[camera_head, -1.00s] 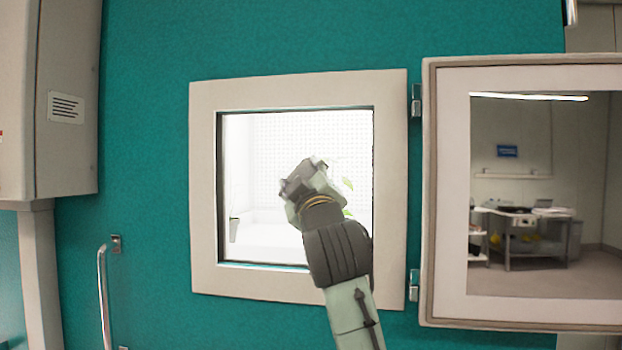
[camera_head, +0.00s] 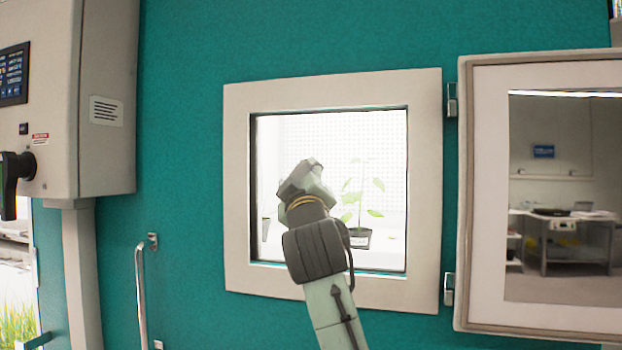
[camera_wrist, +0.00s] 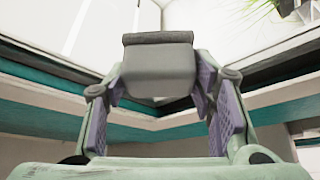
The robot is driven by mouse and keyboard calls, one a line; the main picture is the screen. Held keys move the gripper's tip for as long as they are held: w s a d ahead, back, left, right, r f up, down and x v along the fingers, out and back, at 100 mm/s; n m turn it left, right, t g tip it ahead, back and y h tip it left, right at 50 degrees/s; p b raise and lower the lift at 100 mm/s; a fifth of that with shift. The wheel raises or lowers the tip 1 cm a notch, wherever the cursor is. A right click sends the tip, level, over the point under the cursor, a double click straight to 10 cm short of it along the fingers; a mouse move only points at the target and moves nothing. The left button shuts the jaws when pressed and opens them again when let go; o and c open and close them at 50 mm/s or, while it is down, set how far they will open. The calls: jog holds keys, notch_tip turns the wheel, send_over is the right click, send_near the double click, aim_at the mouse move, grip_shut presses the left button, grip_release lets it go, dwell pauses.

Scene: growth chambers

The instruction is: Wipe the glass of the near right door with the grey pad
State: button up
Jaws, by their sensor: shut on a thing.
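A teal door (camera_head: 300,40) fills most of the head view, with a pale-framed square window (camera_head: 258,180) in it. To its right, a pale-framed panel (camera_head: 483,200) stands swung out on hinges. Its glass (camera_head: 565,240) reflects a room. I cannot tell which glass is the near right door's. My gripper (camera_head: 307,172) is in front of the window's left half, pointing toward it; my arm hides its fingertips there. In the wrist view, my gripper (camera_wrist: 160,80) is shut on the grey pad (camera_wrist: 158,58), near the window frame. I cannot tell whether the pad touches glass.
A potted plant (camera_head: 357,238) shows through the window. A grey control box (camera_head: 107,150) juts out at the left, with a dark lever (camera_head: 12,180) on it. A vertical metal handle (camera_head: 140,290) is at lower left. The hinged panel limits room to the right.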

jog(key=s+a+b, duration=0.2)
jog(key=s, duration=0.6)
jog(key=shift+s+a, duration=0.3)
jog(key=shift+a, duration=0.05)
dwell(0.7)
